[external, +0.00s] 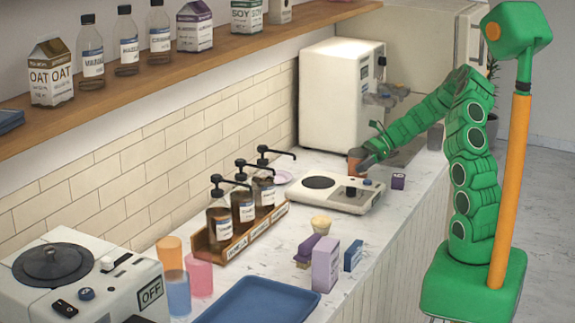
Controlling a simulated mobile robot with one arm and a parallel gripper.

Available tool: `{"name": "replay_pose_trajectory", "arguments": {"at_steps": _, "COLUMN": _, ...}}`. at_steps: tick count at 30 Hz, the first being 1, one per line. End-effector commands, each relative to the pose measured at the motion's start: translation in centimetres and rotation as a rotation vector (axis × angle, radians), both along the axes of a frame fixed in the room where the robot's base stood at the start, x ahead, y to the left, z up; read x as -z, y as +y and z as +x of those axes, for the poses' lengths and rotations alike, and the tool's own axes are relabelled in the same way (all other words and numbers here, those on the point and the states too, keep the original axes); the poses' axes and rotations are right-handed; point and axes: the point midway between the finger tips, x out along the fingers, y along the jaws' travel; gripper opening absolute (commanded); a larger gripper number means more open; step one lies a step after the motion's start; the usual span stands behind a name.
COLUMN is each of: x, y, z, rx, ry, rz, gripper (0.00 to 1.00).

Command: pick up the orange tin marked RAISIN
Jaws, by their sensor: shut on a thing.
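The orange tin (355,158) is small in the external view, at the back of the counter behind the white scale-like appliance. Its RAISIN marking cannot be read from here. My gripper (364,158) is shut on the tin, reaching in from the right with the green arm. The fingers cover part of the tin's right side. Whether the tin's base touches the counter cannot be told.
The white flat appliance (335,193) stands just in front of the tin. A small purple box (398,181) is to its right. A white coffee machine (341,95) stands behind. Pump bottles in a wooden rack (240,236) and a blue tray (258,302) are nearer the front.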

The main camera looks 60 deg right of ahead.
Motion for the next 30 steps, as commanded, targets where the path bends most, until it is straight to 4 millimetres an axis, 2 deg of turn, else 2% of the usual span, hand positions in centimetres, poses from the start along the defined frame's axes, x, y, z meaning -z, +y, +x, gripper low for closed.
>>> {"name": "replay_pose_trajectory", "arguments": {"at_steps": 7, "x": -1.1, "y": 0.0, "z": 0.0, "rx": -0.001, "ry": -0.002, "rz": -0.002, "gripper": 0.40}}
{"name": "replay_pose_trajectory", "arguments": {"at_steps": 12, "x": -3.6, "y": 0.0, "z": -0.1, "rx": 0.002, "ry": -0.004, "rz": -0.006, "gripper": 0.40}}
{"name": "replay_pose_trajectory", "arguments": {"at_steps": 26, "x": -9.3, "y": 2.5, "z": -4.6, "rx": 0.000, "ry": -0.002, "rz": -0.003, "gripper": 0.40}}
{"name": "replay_pose_trajectory", "arguments": {"at_steps": 30, "x": -10.3, "y": 3.5, "z": -6.6, "rx": 0.003, "ry": -0.002, "rz": -0.002, "gripper": 0.40}}
